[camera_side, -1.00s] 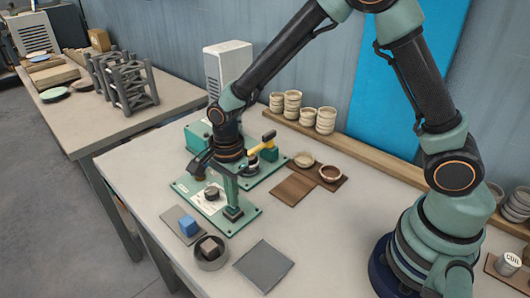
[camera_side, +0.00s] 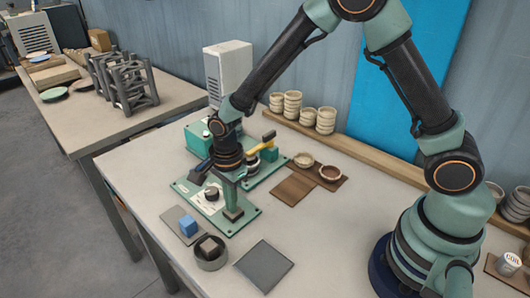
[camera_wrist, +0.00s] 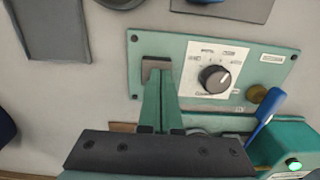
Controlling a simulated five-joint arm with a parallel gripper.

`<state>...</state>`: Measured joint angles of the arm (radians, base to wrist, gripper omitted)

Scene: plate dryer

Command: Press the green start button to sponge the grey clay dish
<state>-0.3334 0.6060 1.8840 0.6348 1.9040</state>
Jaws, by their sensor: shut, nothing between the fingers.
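My gripper (camera_wrist: 157,104) is shut and empty, its two teal fingers together and pointing down over the teal base plate (camera_wrist: 265,72). In the side view the gripper (camera_side: 232,205) stands above a dark square block on the plate's near right corner; I cannot tell whether it touches. That block (camera_wrist: 154,64) is partly hidden behind the fingertips. A round green button or lamp (camera_wrist: 294,164) glows on the teal box at the lower right of the wrist view. I cannot tell whether it is the start button.
A black dial (camera_wrist: 213,78) sits on a white label on the plate, with a blue lever (camera_wrist: 268,112) nearby. A blue cube (camera_side: 188,226) lies on a grey tile. An empty grey mat (camera_side: 264,266) lies at front. Brown bowls (camera_side: 330,173) stand behind.

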